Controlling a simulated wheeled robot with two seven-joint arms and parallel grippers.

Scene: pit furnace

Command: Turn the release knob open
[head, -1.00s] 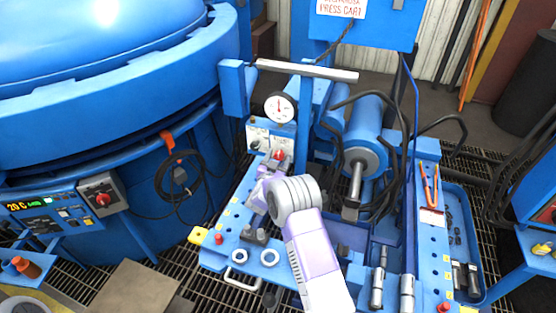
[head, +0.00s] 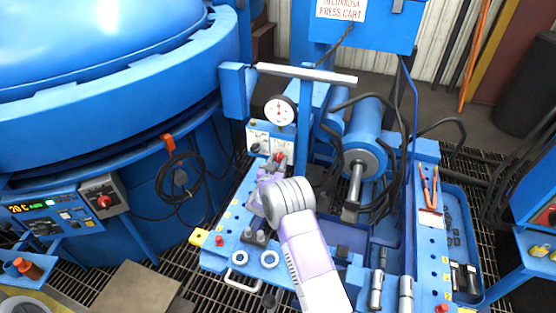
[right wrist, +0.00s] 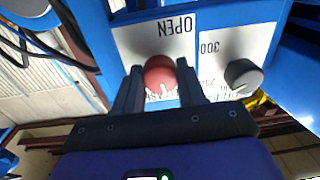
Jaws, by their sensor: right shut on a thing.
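The red release knob (head: 281,158) is on a white plate of the blue press cart, below the round pressure gauge (head: 281,111). In the right wrist view the knob (right wrist: 160,72) sits between the two dark fingers of my right gripper (right wrist: 159,84). The word OPEN shows upside down on the white plate (right wrist: 140,35) beside it. In the head view my right gripper (head: 275,167) is shut on the knob, and its wrist hides part of the cart's deck. The knob's pointer direction cannot be made out. My left gripper is not in view.
A grey knob (right wrist: 243,76) is on the same panel, close to one finger. A white-grey bar (head: 307,73) crosses above the gauge. The blue cylinder (head: 361,135) and black hoses are to the right. The large blue furnace (head: 110,140) fills the left.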

